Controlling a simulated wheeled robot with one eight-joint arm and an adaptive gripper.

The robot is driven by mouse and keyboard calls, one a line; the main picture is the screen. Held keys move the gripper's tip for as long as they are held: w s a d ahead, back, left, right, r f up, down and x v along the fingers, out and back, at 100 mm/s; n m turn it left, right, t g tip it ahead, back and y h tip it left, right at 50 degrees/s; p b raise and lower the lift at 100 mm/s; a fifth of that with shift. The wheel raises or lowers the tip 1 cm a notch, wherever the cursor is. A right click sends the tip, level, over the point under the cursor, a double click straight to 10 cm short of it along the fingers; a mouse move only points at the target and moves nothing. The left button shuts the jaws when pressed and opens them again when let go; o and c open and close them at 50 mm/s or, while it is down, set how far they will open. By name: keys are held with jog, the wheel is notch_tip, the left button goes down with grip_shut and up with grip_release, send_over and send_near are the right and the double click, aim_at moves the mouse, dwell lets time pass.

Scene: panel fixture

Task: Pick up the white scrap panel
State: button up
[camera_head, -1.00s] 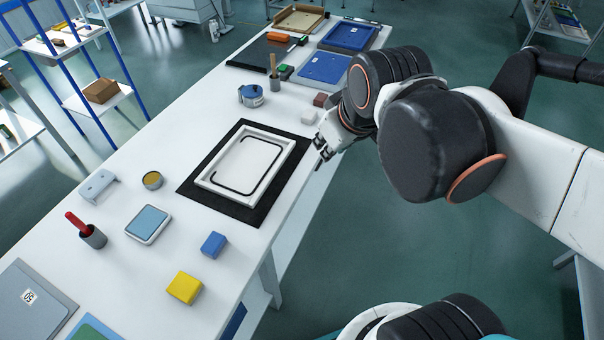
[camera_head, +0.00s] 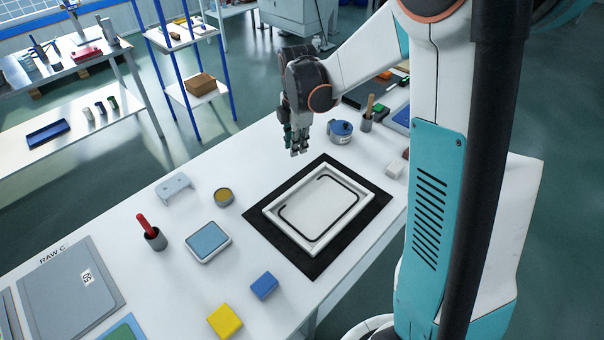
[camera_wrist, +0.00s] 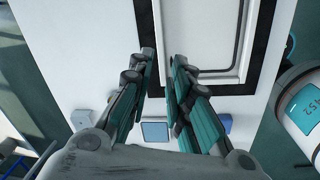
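A white panel (camera_head: 318,207) with a black line along its edges lies flat inside a raised white frame (camera_head: 285,240). Which of the white pieces is the scrap panel is not marked. The frame sits on a black mat (camera_head: 265,228) on the white table. The panel also shows at the top of the wrist view (camera_wrist: 208,35). My gripper (camera_head: 299,150) hangs above the table beyond the mat's far edge, fingers down, apart from the panel. In the wrist view, its fingers (camera_wrist: 165,62) are spread with nothing between them.
A blue-lidded can (camera_head: 341,132) and a brush holder (camera_head: 367,121) stand right of my gripper. A yellow block (camera_head: 225,321), a blue block (camera_head: 264,286), a blue-topped box (camera_head: 208,242) and a round tin (camera_head: 223,197) lie left of the mat.

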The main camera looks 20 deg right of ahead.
aim_at(297, 185)
jog(key=w+f+n+b, duration=0.1)
jog(key=f, duration=0.5)
jog(key=w+d+f+n+b, duration=0.1)
jog(key=f, duration=0.6)
jog(key=w+f+n+g+b, duration=0.1)
jog(key=f, duration=0.6)
jog(key=shift+d+f+n+b, duration=0.2)
jog(key=shift+n+b, duration=0.1)
jog(key=shift+n, duration=0.1)
grip_shut()
